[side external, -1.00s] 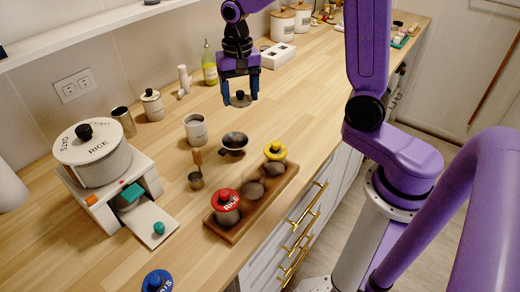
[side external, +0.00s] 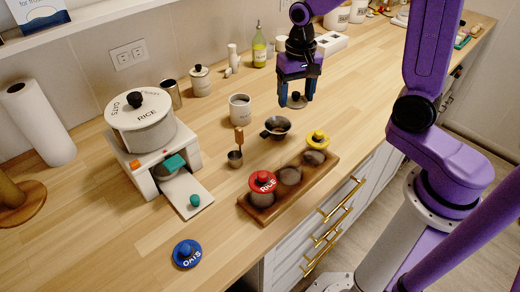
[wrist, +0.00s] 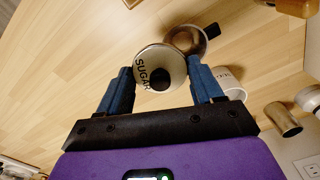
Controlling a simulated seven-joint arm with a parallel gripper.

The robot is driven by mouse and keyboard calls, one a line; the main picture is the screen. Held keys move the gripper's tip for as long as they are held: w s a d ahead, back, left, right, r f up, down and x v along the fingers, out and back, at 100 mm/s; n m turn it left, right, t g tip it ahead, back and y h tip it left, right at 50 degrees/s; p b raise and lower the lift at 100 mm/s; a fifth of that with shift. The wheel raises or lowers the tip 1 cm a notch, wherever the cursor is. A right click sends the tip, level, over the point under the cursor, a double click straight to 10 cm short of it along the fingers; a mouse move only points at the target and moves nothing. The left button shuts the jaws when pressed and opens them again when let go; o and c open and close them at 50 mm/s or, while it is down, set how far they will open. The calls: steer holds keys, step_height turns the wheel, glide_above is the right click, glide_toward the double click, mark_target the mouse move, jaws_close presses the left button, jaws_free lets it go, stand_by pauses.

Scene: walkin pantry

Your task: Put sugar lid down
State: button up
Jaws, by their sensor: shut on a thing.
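The sugar lid (wrist: 144,68) is a round pale disc with a black knob and the word SUGAR. It also shows in the side external view (side external: 297,102), below my gripper (side external: 295,92). My gripper (wrist: 160,72) is shut on the lid, which sits between its blue fingers. It holds the lid over the worktop, beyond the dark strainer-like bowl (side external: 277,127). The gap between lid and wood is hard to judge. An open pale canister with lettering (side external: 240,110) stands left of the gripper.
A blue OATS lid (side external: 187,253) lies at the front. A small scoop (side external: 235,158) stands near the bowl.

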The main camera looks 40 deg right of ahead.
steer(key=s+a+r+m, duration=0.3)
steer(key=s+a+m, duration=0.3)
steer(key=s+m, duration=0.5)
steer(key=m, duration=0.2)
glide_above(256, 152)
steer(key=f, duration=0.9)
steer(key=shift+s+d+f, duration=0.1)
steer(key=shift+s+f, duration=0.2)
steer(key=shift+f, duration=0.05)
steer(key=shift+w+f, duration=0.3)
steer(key=shift+f, duration=1.6)
